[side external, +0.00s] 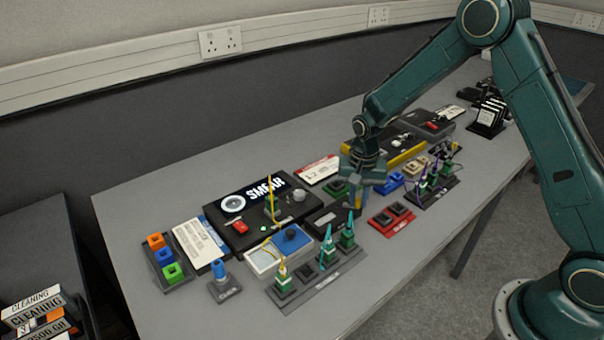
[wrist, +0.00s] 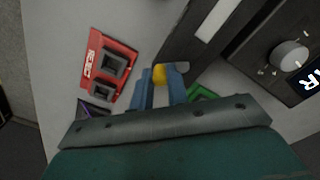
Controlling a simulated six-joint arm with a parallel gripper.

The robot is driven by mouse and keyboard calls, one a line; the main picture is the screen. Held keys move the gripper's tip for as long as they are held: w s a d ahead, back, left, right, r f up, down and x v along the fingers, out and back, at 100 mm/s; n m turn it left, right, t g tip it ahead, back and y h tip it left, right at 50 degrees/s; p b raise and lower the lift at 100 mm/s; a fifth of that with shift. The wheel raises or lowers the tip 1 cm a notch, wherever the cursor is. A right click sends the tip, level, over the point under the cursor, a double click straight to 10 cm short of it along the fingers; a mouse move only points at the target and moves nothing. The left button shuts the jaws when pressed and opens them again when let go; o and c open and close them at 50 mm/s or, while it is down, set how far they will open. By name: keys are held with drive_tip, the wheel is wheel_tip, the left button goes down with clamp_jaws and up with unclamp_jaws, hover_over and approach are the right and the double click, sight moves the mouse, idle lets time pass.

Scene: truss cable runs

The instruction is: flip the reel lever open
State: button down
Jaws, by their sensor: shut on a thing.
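My gripper (side external: 355,196) is low over the middle of the table, beside a dark box (side external: 328,217). In the wrist view its two blue fingers (wrist: 160,82) are closed around a small yellow piece (wrist: 159,73), with a grey rounded end showing to its right. The piece lies at the edge of the dark box, which also shows in the wrist view (wrist: 192,42). It looks like the lever's handle, but the fingers hide most of it. I cannot tell the lever's angle, and no reel shows clearly.
A red block with two dark sockets (side external: 392,219), also in the wrist view (wrist: 108,70), sits close by. The black SMEAR panel (side external: 250,214) with its grey knob (wrist: 290,54) is on the other side. Green connectors with cables (side external: 346,238) stand at the front.

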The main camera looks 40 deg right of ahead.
sight(358, 199)
idle(0.4)
drive_tip(key=c, duration=1.4)
unclamp_jaws()
drive_tip(key=shift+o, duration=0.2)
drive_tip(key=shift+r, duration=0.15)
wheel_tip(358, 199, up, 14)
drive_tip(key=shift+f, duration=0.2)
drive_tip(key=shift+a+r, duration=0.1)
